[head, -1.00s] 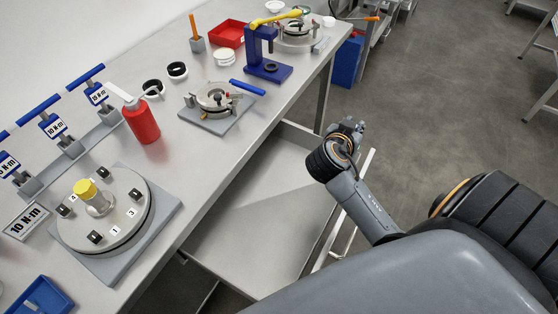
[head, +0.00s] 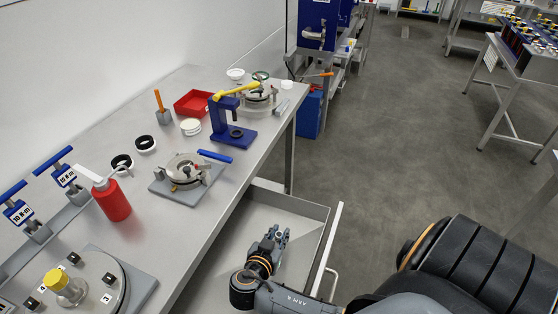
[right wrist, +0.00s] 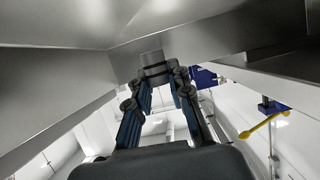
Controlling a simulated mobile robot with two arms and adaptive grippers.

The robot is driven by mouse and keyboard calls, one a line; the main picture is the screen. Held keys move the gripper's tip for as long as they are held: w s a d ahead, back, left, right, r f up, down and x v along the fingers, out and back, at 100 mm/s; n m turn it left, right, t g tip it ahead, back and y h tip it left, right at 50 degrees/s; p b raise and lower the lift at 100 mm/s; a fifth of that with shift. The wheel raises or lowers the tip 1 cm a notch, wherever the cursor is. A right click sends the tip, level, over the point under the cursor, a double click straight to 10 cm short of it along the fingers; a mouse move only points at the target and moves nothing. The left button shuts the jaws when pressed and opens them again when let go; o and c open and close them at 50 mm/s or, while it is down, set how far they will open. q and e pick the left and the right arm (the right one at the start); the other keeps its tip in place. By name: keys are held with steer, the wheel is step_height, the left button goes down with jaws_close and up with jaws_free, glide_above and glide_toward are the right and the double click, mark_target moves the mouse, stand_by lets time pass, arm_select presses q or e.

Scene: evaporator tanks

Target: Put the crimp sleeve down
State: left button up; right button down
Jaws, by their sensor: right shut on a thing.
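The crimp sleeve (right wrist: 154,66) is a short dark grey cylinder, held between my right fingertips in the right wrist view. My right gripper (right wrist: 157,86) is shut on it. In the head view my right gripper (head: 277,236) is over or inside the open drawer (head: 287,203) below the bench; its height above the drawer floor is hard to tell. The sleeve cannot be made out there. My left gripper is not in view.
The bench (head: 225,182) runs along the left above the drawer. On it stand a clamp fixture (head: 182,172), a blue press (head: 233,130), a red bottle (head: 113,203) and a red tray (head: 195,103). The drawer's front rail (head: 326,250) stands right of my gripper. Open floor lies beyond.

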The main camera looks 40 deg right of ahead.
steer(key=shift+f, duration=0.55)
steer(key=shift+f+b, duration=0.6)
steer(key=shift+b, duration=0.1)
steer(key=c, duration=1.2)
jaws_free()
steer(key=shift+r, duration=0.1)
